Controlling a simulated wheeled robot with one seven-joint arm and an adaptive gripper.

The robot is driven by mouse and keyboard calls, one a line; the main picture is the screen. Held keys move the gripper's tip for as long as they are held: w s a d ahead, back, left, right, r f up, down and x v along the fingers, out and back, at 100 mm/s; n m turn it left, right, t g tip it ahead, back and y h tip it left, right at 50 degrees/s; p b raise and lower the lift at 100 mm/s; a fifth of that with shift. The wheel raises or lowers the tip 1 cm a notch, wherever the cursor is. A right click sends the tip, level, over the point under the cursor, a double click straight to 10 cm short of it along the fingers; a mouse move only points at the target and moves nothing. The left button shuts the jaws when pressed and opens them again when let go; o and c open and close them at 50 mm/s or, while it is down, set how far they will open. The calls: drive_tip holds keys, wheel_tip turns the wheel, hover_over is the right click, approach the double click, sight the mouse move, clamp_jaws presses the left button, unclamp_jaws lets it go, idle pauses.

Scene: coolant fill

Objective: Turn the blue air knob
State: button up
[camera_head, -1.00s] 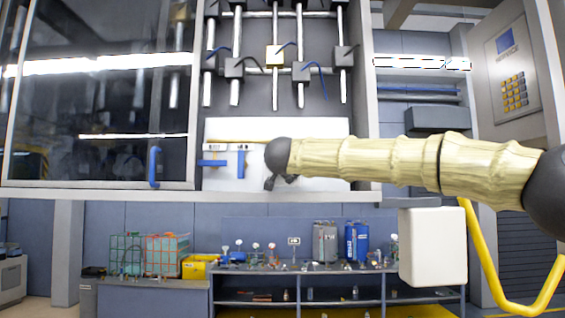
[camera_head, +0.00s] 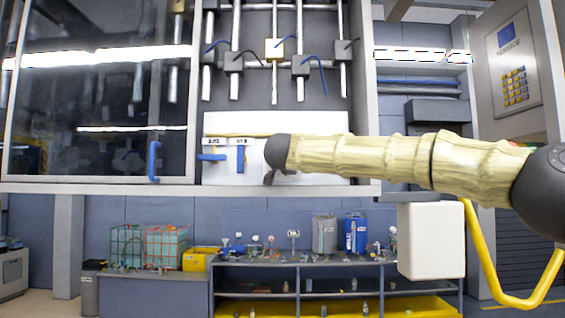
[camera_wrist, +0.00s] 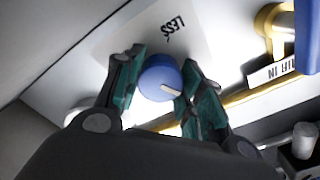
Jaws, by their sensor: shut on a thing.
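The blue air knob (camera_wrist: 158,80) shows in the wrist view as a round blue knob with a pale pointer line, on a white panel by a label reading "LESS". My gripper (camera_wrist: 157,86) has its two green-padded fingers on either side of the knob, shut on it. In the head view my gripper (camera_head: 280,175) is at the white panel (camera_head: 325,125), and my arm hides the knob there.
Two blue handles, one level (camera_head: 212,157) and one upright (camera_head: 240,158), are left of my gripper. A glass door (camera_head: 100,100) with a blue handle (camera_head: 153,162) is at the left. Pipes with valves (camera_head: 275,50) run above. A workbench (camera_head: 290,265) stands below.

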drive_tip(key=m+b, duration=0.2)
drive_tip(key=m, duration=0.2)
drive_tip(key=shift+f+m, duration=0.1)
drive_tip(key=shift+m, duration=0.3)
drive_tip(key=m+b, duration=0.3)
drive_tip(key=m, duration=0.2)
drive_tip(key=shift+d, duration=0.1)
drive_tip(key=m+b, duration=0.3)
drive_tip(key=m, duration=0.3)
drive_tip(key=shift+m+b, duration=0.35)
drive_tip(key=shift+m, duration=0.05)
drive_tip(key=shift+m+b, duration=0.9)
drive_tip(key=shift+m, duration=0.7)
drive_tip(key=shift+r, duration=0.25)
drive_tip(key=o, duration=1)
drive_tip(key=shift+w+f, duration=0.15)
